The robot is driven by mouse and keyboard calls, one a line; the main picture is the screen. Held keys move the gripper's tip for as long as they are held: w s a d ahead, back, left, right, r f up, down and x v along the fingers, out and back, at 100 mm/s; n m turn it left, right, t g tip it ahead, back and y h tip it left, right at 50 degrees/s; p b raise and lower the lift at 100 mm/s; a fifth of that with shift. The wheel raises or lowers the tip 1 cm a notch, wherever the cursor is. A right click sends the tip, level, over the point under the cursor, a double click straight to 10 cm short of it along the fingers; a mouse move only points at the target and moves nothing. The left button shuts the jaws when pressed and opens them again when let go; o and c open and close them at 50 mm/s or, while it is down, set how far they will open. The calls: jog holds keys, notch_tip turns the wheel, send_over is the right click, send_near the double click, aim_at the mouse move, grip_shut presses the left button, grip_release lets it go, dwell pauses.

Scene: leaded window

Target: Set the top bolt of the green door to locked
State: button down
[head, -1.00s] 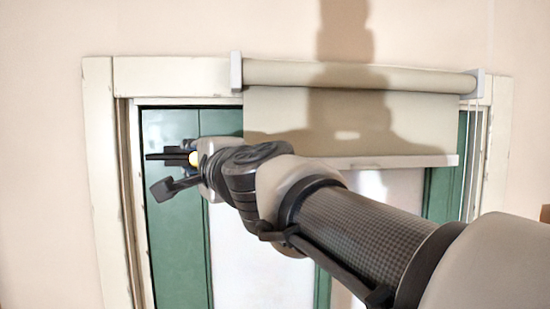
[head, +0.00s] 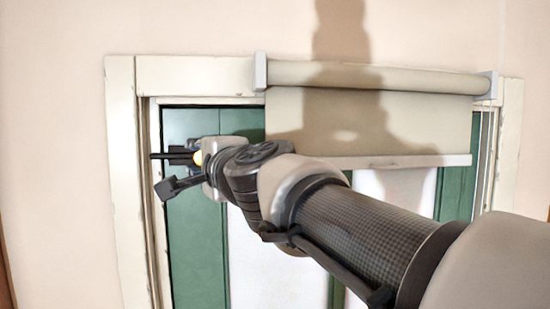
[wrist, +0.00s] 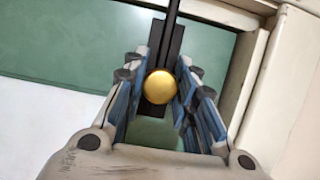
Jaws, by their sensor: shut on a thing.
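The green door (head: 195,250) stands shut behind my arm, with its upper left corner in the head view. Its black bolt (wrist: 152,55) has a long plate, a thin rod and a round brass knob (wrist: 160,87). My gripper (wrist: 160,90) is shut on the knob, one blue-padded finger on each side. In the wrist view the rod runs up from the knob past the door's edge and out of the picture, so its end is hidden there. In the head view the black rod (head: 157,156) points left, past the door's left edge. My gripper (head: 197,158) partly hides the bolt there.
A cream frame (head: 122,180) surrounds the door. A beige roller blind (head: 420,120) hangs partly down over the upper door, to the right of my gripper, with cords at its right end. My arm crosses in front of the blind's lower bar (head: 410,161).

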jog(key=shift+s, duration=0.1)
jog(key=c, duration=1.8)
grip_release()
jog(key=shift+d, duration=0.1)
jog(key=o, duration=0.4)
jog(key=shift+s+a, duration=0.25)
jog(key=shift+a, duration=0.15)
jog(key=shift+o, duration=0.6)
jog(key=shift+w+d, duration=0.25)
jog(key=shift+d, duration=0.1)
jog(key=shift+s+a, duration=0.1)
jog(key=shift+s, duration=0.1)
jog(key=v, duration=1.2)
jog(key=shift+w+d, duration=0.2)
